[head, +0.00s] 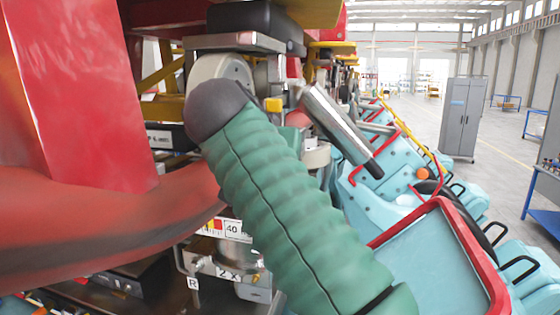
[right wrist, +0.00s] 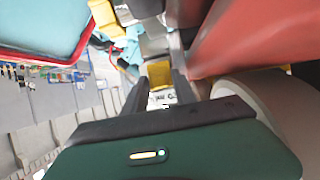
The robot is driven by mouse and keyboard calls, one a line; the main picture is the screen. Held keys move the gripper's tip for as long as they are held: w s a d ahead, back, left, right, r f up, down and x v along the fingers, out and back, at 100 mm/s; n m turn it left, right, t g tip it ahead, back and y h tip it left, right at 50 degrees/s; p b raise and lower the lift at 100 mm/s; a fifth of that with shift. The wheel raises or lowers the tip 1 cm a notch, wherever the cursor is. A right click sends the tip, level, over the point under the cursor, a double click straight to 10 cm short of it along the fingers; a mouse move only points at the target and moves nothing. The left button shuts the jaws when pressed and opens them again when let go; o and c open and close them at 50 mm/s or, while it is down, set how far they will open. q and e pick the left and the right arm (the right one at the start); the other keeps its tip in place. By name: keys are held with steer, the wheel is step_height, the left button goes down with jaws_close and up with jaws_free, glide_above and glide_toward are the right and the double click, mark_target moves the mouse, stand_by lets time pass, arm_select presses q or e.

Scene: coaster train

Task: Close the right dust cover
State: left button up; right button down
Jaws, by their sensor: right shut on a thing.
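My right arm (head: 290,215), green and ribbed with a dark grey end, reaches up from the lower right in the head view and hides its own gripper there. In the right wrist view the two dark fingers of my right gripper (right wrist: 160,88) stand on either side of a small yellow part (right wrist: 159,73), and the gripper is shut on it. A small yellow block (head: 272,104) shows just beyond the arm's end in the head view. I cannot tell for certain which part is the right dust cover. My left gripper is not in view.
A cream wheel (head: 222,68) sits beside the arm's end under the red train structure (head: 85,90). A grey metal cylinder (head: 340,125) is close right of the arm. Light blue train seats with red edges (head: 440,260) fill the lower right. Open floor lies beyond, near a grey cabinet (head: 463,115).

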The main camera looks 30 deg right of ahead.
steer(key=shift+w+d+r+y, duration=0.1)
steer(key=shift+d+r+y, duration=0.05)
steer(key=shift+r+y, duration=0.2)
stand_by(0.6)
steer(key=c, duration=1.3)
jaws_free()
steer(key=shift+w+f+g, duration=0.15)
steer(key=shift+g, duration=0.25)
steer(key=shift+s+a+r+b, duration=0.3)
steer(key=shift+s+a, duration=1.2)
steer(key=shift+a, duration=0.3)
steer(key=shift+s+a+r+b, duration=0.15)
steer(key=shift+s+a+b, duration=0.15)
steer(key=shift+s+a, duration=1.35)
steer(key=shift+s+a+r+b, duration=0.3)
steer(key=shift+s+a, duration=1.05)
steer(key=shift+a, duration=0.6)
